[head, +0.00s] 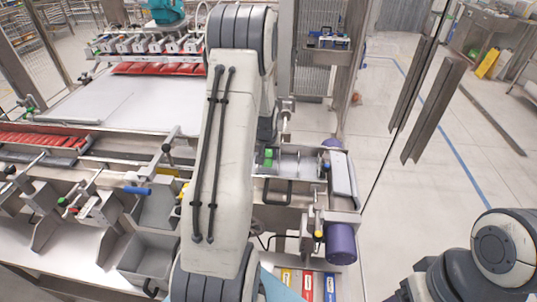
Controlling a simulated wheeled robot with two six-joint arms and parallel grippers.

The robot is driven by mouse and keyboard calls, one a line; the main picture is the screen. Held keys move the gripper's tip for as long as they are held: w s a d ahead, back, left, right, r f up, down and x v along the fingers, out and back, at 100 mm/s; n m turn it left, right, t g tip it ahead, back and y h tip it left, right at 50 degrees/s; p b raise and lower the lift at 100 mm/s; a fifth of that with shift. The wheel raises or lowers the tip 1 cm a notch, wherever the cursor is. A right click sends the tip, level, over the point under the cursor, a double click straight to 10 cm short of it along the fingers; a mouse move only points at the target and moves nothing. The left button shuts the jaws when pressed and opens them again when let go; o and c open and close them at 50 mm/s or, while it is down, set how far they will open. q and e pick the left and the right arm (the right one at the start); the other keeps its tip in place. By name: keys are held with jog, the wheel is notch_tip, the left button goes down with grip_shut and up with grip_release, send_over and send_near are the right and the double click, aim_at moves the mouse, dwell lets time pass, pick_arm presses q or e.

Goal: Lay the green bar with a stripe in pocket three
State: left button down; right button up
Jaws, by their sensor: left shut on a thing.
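My left arm rises through the middle of the head view and bends away at the top. Its gripper (267,140) shows only in part, just right of the forearm, pointing down and shut. A small green piece, which looks like the green bar (268,158), shows at its tips above a grey metal surface. Most of the bar is hidden, and I cannot make out its stripe or whether it touches the surface. My right arm shows at the bottom right; its gripper is not in view. I cannot make out which pocket is pocket three.
Yellow (286,283), red (308,287) and blue (330,287) bars with pale marks lie side by side at the bottom. A purple cylinder (341,244) sits at the machine's right end. A grey bin (148,262) stands lower left. Open floor (400,215) lies to the right.

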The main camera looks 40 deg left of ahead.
pick_arm(q)
jog(key=shift+f+b, duration=0.35)
jog(key=shift+f, duration=0.15)
jog(key=c, duration=0.5)
grip_release()
jog(key=shift+r, duration=0.1)
